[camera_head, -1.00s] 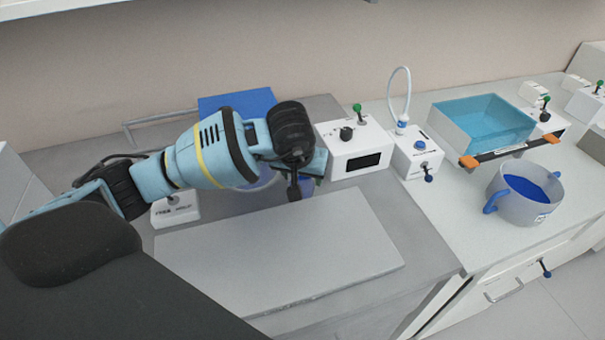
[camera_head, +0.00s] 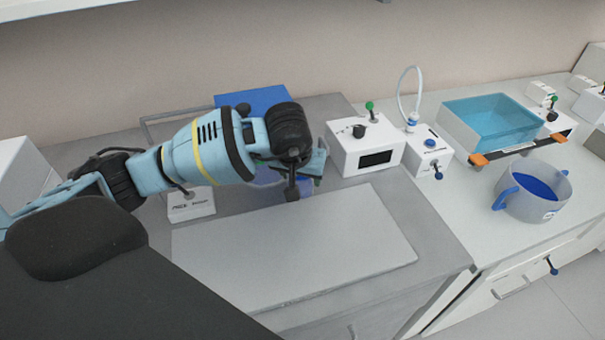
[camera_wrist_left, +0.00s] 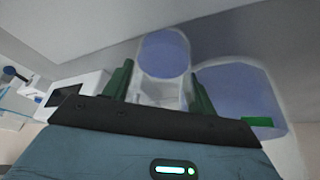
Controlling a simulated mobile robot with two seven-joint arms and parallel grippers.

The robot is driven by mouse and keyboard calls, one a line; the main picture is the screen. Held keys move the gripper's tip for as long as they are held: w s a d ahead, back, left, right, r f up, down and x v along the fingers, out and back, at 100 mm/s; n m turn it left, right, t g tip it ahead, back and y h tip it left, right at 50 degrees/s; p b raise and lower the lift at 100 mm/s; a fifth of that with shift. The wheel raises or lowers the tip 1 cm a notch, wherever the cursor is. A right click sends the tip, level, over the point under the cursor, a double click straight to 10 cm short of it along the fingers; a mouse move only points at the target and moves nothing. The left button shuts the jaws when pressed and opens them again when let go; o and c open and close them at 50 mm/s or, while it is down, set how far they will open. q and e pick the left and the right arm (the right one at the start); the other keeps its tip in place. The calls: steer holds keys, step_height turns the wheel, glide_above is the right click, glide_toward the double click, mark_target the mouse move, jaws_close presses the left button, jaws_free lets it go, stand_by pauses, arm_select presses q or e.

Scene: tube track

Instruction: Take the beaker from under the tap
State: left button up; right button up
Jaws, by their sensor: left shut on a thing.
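My left gripper (camera_head: 303,182) is above the back of the pale board. In the left wrist view, its two green fingers (camera_wrist_left: 165,90) are shut on a clear vessel with a round bluish opening, which I take to be the beaker (camera_wrist_left: 163,55). A larger clear vessel (camera_wrist_left: 232,92) with bluish contents is right beside it in that view. In the head view, my wrist and fingers hide most of the held beaker, and a bluish see-through vessel (camera_head: 268,176) shows partly behind the wrist. I cannot make out the tap. My right gripper is out of view.
A pale flat board (camera_head: 295,250) lies in front. A white box with a display (camera_head: 366,148) and a white box with a hose (camera_head: 428,152) stand to the right. Farther right are a blue-liquid tank (camera_head: 490,122) and a handled pot (camera_head: 535,192). A blue block (camera_head: 250,101) stands behind my wrist.

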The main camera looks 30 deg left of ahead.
arm_select(q)
steer(key=shift+a, duration=0.15)
steer(key=o, duration=1.1)
steer(key=shift+c, duration=0.2)
steer(key=shift+w, duration=0.1)
steer(key=shift+a, duration=0.15)
steer(key=v, duration=0.6)
steer(key=shift+r, duration=0.4)
steer(key=shift+s+d+r, duration=0.3)
steer(key=shift+s+r, duration=0.05)
steer(key=shift+r, duration=0.1)
steer(key=shift+d+r, duration=0.1)
steer(key=shift+d, duration=0.05)
steer(key=shift+s, duration=0.1)
